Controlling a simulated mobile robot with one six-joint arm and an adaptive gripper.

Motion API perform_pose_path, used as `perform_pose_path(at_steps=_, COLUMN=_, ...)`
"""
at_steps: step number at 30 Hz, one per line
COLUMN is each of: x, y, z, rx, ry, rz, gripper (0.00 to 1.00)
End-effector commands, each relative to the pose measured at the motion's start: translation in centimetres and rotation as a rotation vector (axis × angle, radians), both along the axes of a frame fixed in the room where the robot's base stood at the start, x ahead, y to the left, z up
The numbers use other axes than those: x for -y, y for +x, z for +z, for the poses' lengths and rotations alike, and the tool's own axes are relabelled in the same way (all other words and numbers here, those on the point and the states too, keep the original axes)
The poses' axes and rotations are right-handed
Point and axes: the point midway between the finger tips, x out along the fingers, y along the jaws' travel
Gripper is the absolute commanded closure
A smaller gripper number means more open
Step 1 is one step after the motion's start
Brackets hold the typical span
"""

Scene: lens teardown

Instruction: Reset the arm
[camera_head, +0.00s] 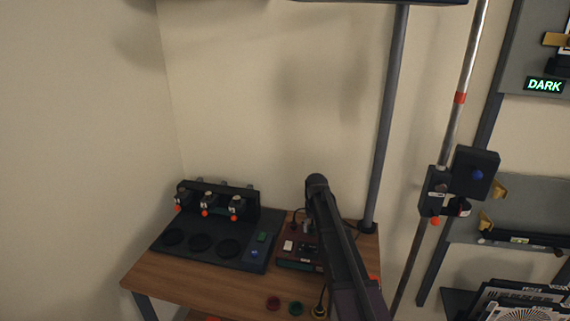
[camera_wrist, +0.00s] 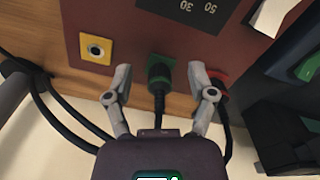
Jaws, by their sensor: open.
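In the wrist view my gripper (camera_wrist: 160,74) is open, with its two grey fingers spread apart. A green plug (camera_wrist: 160,70) with a black cable sits in the face of a dark red box (camera_wrist: 140,30), between the fingers in the picture and with a gap on both sides. A red plug (camera_wrist: 219,78) with its own black cable is just right of the right finger. A yellow socket (camera_wrist: 96,48) with nothing in it is left of the left finger. In the head view my arm reaches over the wooden table (camera_head: 180,280), and the gripper's fingers cannot be made out.
In the head view a black station (camera_head: 200,245) with round pads stands left of the dark red box (camera_head: 299,265). A grey post (camera_head: 389,130) rises behind my arm. A metal rod (camera_head: 472,50) with a clamped dark block (camera_head: 475,172) stands to the right. Loose cables hang near the gripper.

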Motion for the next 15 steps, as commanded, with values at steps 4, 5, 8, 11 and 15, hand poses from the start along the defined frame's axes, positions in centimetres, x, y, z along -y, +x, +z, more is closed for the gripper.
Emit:
perform_pose_path(at_steps=4, x=-0.1, y=-4.3, z=0.7, rx=0.000, ry=0.000, rz=-0.009, gripper=0.28)
perform_pose_path(at_steps=5, x=-0.1, y=-5.3, z=0.9, rx=0.000, ry=0.000, rz=-0.011, gripper=0.28)
perform_pose_path(at_steps=8, x=-0.1, y=-9.3, z=1.5, rx=-0.001, ry=0.000, rz=-0.022, gripper=0.28)
perform_pose_path(at_steps=11, x=-0.2, y=-13.6, z=2.2, rx=-0.001, ry=-0.001, rz=-0.033, gripper=0.28)
perform_pose_path(at_steps=15, x=-0.3, y=-19.5, z=3.0, rx=-0.001, ry=-0.001, rz=-0.049, gripper=0.28)
